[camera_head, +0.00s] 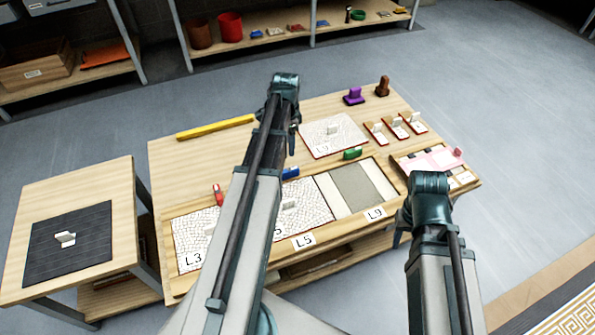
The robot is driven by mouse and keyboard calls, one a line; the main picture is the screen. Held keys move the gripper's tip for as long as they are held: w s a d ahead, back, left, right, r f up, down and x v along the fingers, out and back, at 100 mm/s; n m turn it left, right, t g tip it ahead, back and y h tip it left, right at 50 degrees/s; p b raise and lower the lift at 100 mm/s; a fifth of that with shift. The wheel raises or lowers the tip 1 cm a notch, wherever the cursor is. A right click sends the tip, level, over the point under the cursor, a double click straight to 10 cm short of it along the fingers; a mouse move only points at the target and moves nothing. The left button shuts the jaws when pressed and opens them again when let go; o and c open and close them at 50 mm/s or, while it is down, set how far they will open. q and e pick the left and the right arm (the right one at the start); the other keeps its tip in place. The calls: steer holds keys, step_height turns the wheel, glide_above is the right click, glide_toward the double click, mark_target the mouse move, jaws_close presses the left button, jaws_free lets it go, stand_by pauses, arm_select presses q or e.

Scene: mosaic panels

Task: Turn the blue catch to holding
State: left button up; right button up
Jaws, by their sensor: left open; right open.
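The blue catch (291,173) sits at the back edge of the panel bay labelled L5 (304,241), just right of my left arm, which may hide part of it. Its long side looks to lie roughly along that edge. A white mosaic panel (312,208) with an upright white handle lies in the bay. The red catch (218,195) is at the back of bay L3, and the green catch (352,154) is at the back of bay L9. My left arm crosses in front of the bench. Both grippers are hidden behind my arm links.
Bay L9 shows a bare grey strip (357,187). A loose mosaic panel (333,135), a yellow bar (215,128), small handled tiles (397,127), purple (353,96) and brown (382,86) pieces and a pink tray (430,160) share the bench. A side table with a dark mat (70,255) stands left.

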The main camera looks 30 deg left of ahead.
mark_target(289, 169)
arm_select(q)
step_height(289, 169, down, 14)
steer(key=b, duration=1.3)
steer(key=shift+b, duration=0.4)
steer(key=shift+r, duration=0.1)
steer(key=shift+c, duration=0.3)
jaws_close()
